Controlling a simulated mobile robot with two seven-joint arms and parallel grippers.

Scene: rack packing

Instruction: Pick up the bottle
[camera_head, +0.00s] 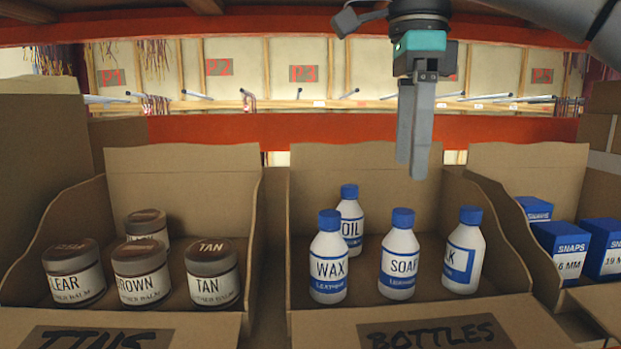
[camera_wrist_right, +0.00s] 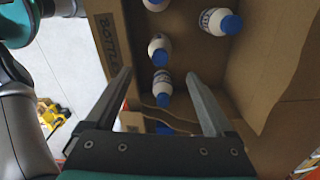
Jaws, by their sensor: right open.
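Several white bottles with blue caps stand upright in the middle cardboard box: the WAX bottle (camera_head: 328,265), the OIL bottle (camera_head: 351,226), the SOAP bottle (camera_head: 399,262) and one with a partly hidden label ending in K (camera_head: 462,258). My right gripper (camera_head: 412,172) hangs above and behind the SOAP bottle, pointing down, its fingers apart and empty. In the right wrist view its open fingers (camera_wrist_right: 158,75) frame a blue-capped bottle (camera_wrist_right: 162,90), apart from it; I cannot tell which bottle. My left gripper is not in view.
The middle box (camera_head: 430,335) is marked BOTTLES. A box of brown-lidded tins (camera_head: 140,270) stands to its left, and blue SNAPS boxes (camera_head: 560,245) to its right. Cardboard walls part the bins. An orange rack beam (camera_head: 220,129) runs behind.

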